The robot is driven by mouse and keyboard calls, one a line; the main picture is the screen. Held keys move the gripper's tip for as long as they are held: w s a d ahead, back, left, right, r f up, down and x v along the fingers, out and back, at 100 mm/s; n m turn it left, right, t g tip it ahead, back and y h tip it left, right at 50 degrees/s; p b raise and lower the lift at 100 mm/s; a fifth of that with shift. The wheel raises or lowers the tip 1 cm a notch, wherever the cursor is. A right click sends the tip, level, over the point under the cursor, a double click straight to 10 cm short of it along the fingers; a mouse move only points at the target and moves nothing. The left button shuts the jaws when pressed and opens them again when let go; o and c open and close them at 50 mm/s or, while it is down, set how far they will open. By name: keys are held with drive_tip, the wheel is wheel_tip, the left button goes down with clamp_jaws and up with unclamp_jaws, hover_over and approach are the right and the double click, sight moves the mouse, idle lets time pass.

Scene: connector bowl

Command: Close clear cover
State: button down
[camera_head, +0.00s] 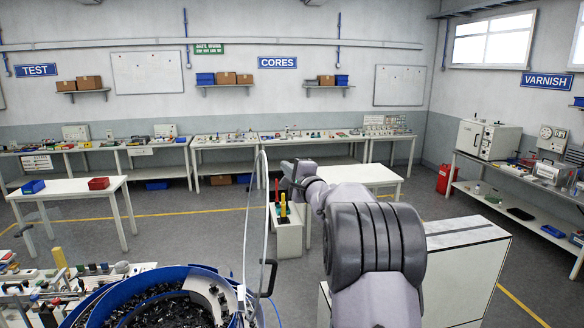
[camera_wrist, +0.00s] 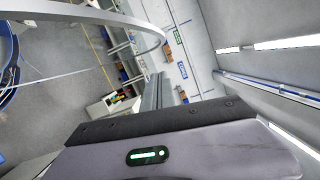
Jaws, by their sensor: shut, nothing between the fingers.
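The clear cover (camera_head: 246,215) stands raised, seen nearly edge-on as a thin curved rim at the right side of the bowl. A dark handle (camera_head: 269,277) shows low beside it. The blue-rimmed bowl (camera_head: 205,276) is open at the lower left, with many small black connectors (camera_head: 165,308) in it. My gripper is shut and empty in the wrist view (camera_wrist: 158,84). The cover's pale curved rim (camera_wrist: 115,18) arcs close to the gripper there, above and left of it; I cannot tell whether they touch. In the head view my wrist hides most of the fingers.
A white-topped cabinet (camera_head: 470,236) stands right of my arm. A cluttered bench (camera_head: 28,295) adjoins the bowl at left. Open floor (camera_head: 190,230) lies behind the bowl.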

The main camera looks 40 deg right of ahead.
drive_tip(key=w+a, duration=0.1)
drive_tip(key=w+a+r, duration=0.1)
drive_tip(key=a, duration=0.1)
drive_tip(key=shift+w, duration=0.25)
